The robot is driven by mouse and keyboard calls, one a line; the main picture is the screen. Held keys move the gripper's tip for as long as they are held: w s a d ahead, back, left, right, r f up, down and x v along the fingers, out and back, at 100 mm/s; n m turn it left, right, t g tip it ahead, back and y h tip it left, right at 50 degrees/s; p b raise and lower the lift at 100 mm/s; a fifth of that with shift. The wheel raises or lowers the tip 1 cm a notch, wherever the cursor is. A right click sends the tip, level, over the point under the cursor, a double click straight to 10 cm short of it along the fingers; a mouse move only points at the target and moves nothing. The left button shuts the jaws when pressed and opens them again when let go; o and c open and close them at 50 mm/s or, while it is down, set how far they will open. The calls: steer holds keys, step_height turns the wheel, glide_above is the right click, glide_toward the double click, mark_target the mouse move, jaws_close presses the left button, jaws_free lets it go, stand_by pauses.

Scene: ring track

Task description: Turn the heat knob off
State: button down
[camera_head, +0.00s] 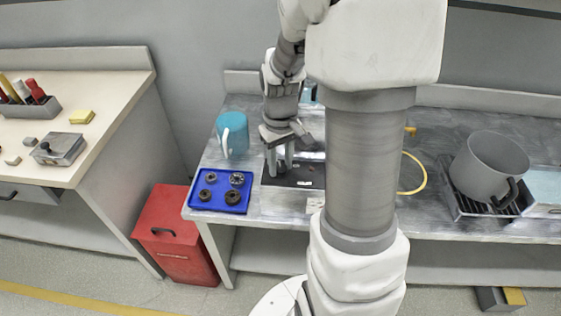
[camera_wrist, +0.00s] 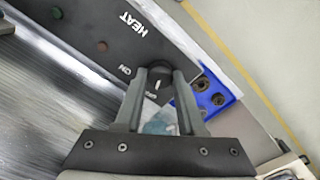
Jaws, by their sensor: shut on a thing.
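The dark heat knob (camera_wrist: 159,75) sits on a dark panel (camera_wrist: 105,30) with the word HEAT in white. An ON mark shows left of the knob, and a partly covered mark shows just below it. The knob has a short white pointer line; I cannot tell exactly which mark it points at. My gripper (camera_wrist: 160,80) is shut on the knob, one finger on each side. In the head view, my gripper (camera_head: 279,168) reaches down to the panel (camera_head: 306,174) on the grey bench, and its fingers hide the knob.
A blue tray (camera_head: 190,196) with several dark rings lies left of the panel, with a teal mug (camera_head: 233,134) behind it. A grey pot (camera_head: 488,165) stands on the right. A yellow hose (camera_head: 420,184) lies between. A red bin (camera_head: 174,262) stands on the floor.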

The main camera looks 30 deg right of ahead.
mark_target(280, 167)
stand_by(0.3)
steer(key=c, duration=0.5)
jaws_free()
steer(key=shift+r, duration=0.1)
step_height(280, 167, up, 17)
steer(key=p, duration=0.3)
steer(key=shift+r, duration=0.15)
steer(key=s+a+r+t+p, duration=0.4)
steer(key=s+a+r, duration=0.4)
steer(key=s+a, duration=0.2)
steer(key=s+t, duration=0.1)
steer(key=s, duration=0.1)
steer(key=shift+s+a+t, duration=0.3)
steer(key=shift+a, duration=0.05)
